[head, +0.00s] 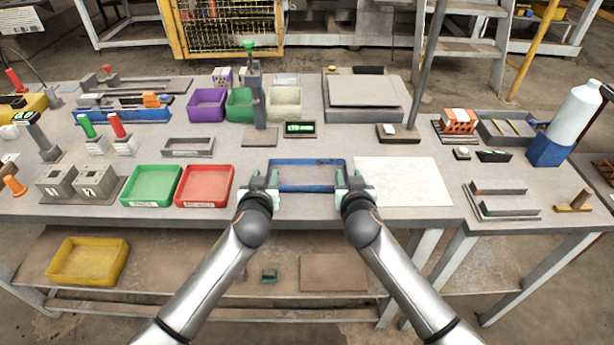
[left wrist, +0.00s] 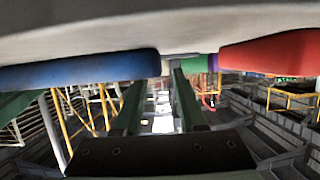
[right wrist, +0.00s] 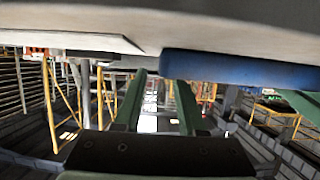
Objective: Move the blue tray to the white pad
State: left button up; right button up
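The blue tray (head: 307,188) is empty and lies at the front edge of the bench. The white pad (head: 410,182) lies flat and bare to its right. My left gripper (head: 262,181) is at the tray's left end, and my right gripper (head: 353,181) is at its right end. In the left wrist view the tray (left wrist: 85,69) ends above the gap between the spread fingers. In the right wrist view the tray (right wrist: 240,68) likewise starts above the gap. Both grippers look open; whether a finger touches the tray is hidden.
A red tray (head: 205,187) and a green tray (head: 151,187) stand left of my left gripper.

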aim_at(267, 171)
pick_arm(q)
jog(key=shift+x, duration=1.65)
pick_arm(e)
jog(key=shift+x, duration=1.7)
pick_arm(q)
jog(key=shift+c, duration=0.2)
pick_arm(e)
jog(key=shift+c, duration=0.2)
pick_arm(q)
grip_shut()
pick_arm(e)
grip_shut()
jog(key=shift+r, duration=0.1)
